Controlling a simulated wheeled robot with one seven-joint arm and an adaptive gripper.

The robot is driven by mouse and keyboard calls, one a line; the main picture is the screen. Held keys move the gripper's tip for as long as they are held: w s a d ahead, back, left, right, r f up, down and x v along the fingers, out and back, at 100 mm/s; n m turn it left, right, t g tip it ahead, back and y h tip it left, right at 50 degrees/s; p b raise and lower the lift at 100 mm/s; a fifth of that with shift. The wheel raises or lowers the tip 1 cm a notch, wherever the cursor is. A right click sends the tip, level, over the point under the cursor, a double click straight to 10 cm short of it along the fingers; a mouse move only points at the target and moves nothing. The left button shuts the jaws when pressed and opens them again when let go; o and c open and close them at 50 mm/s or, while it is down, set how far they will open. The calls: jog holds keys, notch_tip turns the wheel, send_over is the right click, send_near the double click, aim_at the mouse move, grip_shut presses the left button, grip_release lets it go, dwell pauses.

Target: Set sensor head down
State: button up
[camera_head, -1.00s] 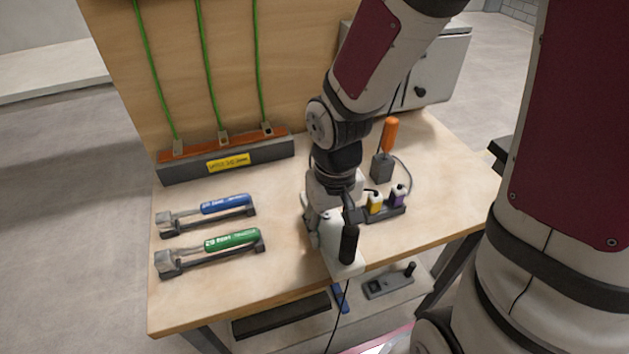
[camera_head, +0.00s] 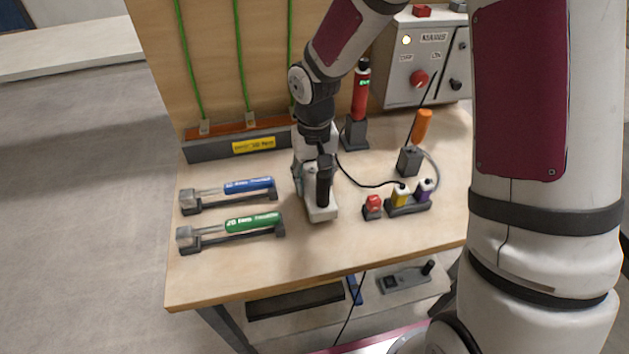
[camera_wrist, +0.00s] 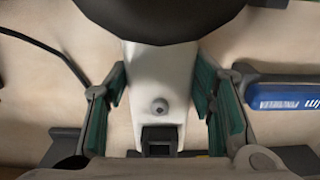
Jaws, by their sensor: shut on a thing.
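The sensor head is a white body (camera_head: 321,213) with a thick black cylinder (camera_head: 324,182), near the middle of the wooden workbench (camera_head: 255,280). My gripper (camera_head: 310,170) is shut on it from behind. In the wrist view, the white body (camera_wrist: 160,95) lies between the teal finger pads of my gripper (camera_wrist: 160,88), with a round knob and a dark square part on it. The black cylinder fills the top of that view. I cannot tell whether its underside touches the bench.
Blue (camera_head: 248,186) and green (camera_head: 252,222) tools lie on holders to the left. A red block (camera_head: 373,206), a dark holder with yellow and purple plugs (camera_head: 407,207), an orange-handled tool (camera_head: 421,126) and a red tool (camera_head: 361,90) stand to the right. A black cable curves nearby.

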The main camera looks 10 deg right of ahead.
aim_at(315, 180)
jog(key=shift+f, duration=0.6)
jog(key=shift+f, duration=0.15)
jog(key=o, duration=1.4)
jog(key=shift+c, duration=0.2)
notch_tip(315, 180, up, 12)
jog(key=shift+r+p, duration=0.2)
jog(key=shift+p, duration=0.1)
